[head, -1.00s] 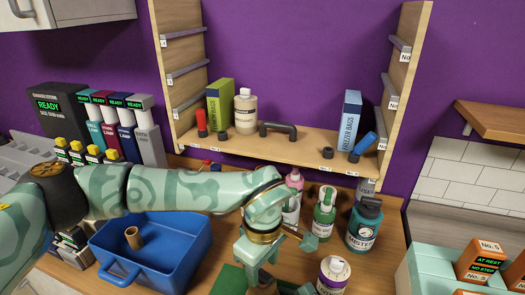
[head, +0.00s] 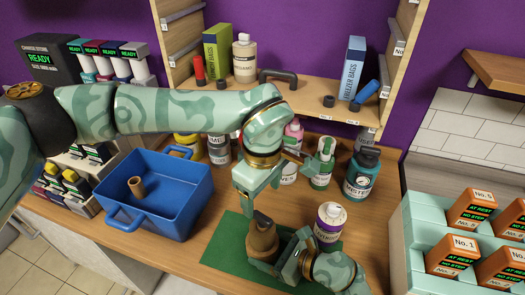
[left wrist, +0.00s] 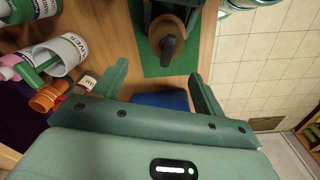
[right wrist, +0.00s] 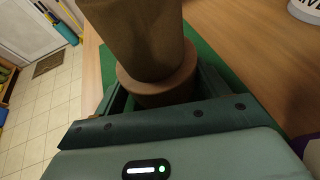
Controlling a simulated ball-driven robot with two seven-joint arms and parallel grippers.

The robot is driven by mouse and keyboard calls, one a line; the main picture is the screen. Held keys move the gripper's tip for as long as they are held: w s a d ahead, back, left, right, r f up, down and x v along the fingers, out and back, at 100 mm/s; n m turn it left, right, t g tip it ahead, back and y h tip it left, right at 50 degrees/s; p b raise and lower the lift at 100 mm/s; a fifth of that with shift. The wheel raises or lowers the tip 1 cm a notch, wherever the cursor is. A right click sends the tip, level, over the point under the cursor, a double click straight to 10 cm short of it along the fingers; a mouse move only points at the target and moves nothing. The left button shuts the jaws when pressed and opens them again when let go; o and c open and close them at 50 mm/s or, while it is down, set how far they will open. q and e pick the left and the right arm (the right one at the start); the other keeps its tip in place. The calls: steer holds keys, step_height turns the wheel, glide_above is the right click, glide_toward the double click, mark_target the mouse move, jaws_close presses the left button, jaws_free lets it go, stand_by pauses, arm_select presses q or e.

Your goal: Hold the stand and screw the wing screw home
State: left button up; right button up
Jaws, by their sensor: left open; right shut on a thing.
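The brown stand (head: 262,243) stands upright on a green mat (head: 216,252) at the front of the wooden counter. The dark wing screw (head: 262,219) sits on top of it; how deep it is seated I cannot tell. My right gripper (head: 277,262) is shut on the stand low down; in the right wrist view the stand (right wrist: 140,40) fills the space between the fingers. My left gripper (head: 252,205) is open and empty, pointing down just above and left of the wing screw. In the left wrist view the wing screw (left wrist: 170,46) lies beyond the open fingers (left wrist: 158,72), untouched.
More bottles (head: 321,165) stand behind my left gripper. A blue bin (head: 165,222) with a brown tube (head: 136,187) is at left. Orange boxes (head: 452,255) fill a tray at right.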

mark_target(262, 216)
arm_select(q)
steer(key=f+n, duration=0.2)
steer(key=n, duration=0.4)
steer(key=f+n, duration=0.3)
steer(key=n, duration=0.3)
steer(key=s+f+n, duration=0.1)
steer(key=f+n, duration=0.2)
steer(key=n, duration=0.3)
steer(key=shift+f, duration=0.1)
steer(key=c, duration=0.9)
steer(key=o, duration=0.9)
step_height(262, 216, up, 12)
